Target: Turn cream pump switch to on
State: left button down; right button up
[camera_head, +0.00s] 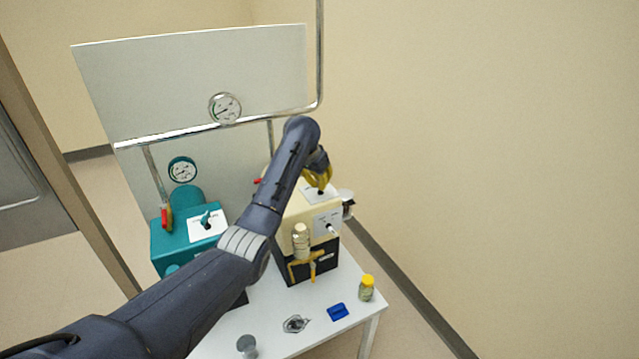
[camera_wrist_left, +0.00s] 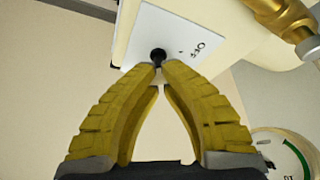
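The cream pump (camera_head: 293,208) stands on the white table, with a black lower part. My left gripper (camera_head: 319,187) reaches down to the white switch plate on its top. In the left wrist view, the black cream pump switch (camera_wrist_left: 158,55) sits on its white plate, with the letters OFF (camera_wrist_left: 197,48) to the right of it. The yellow fingertips of my left gripper (camera_wrist_left: 162,68) are close together, with the switch stem between them. The fingers partly hide the switch in the head view. My right gripper is in neither view.
A teal pump (camera_head: 170,236) with its own switch (camera_head: 206,220) stands to the left. Two round gauges, the upper one (camera_head: 225,107), and metal pipes rise behind. A yellow-capped vial (camera_head: 367,288), a blue item (camera_head: 338,311) and a grey cylinder (camera_head: 247,345) are on the white table (camera_head: 275,318).

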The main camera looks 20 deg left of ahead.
pick_arm(q)
jog(key=shift+s+a+f, duration=0.1)
jog(key=shift+a+f, duration=0.1)
jog(key=shift+f, duration=0.1)
dwell(0.4)
jog(key=shift+m, duration=0.5)
jog(key=shift+a+m+g+h, duration=0.1)
jog(key=shift+m+g+h, duration=0.3)
jog(key=shift+m, duration=0.75)
jog(key=shift+a+m+g+h, duration=0.15)
jog(key=shift+m+h, duration=0.35)
jog(key=shift+m, duration=0.65)
jog(key=shift+d, duration=0.1)
jog(key=c, duration=2.1)
grip_release()
jog(key=shift+c, duration=0.2)
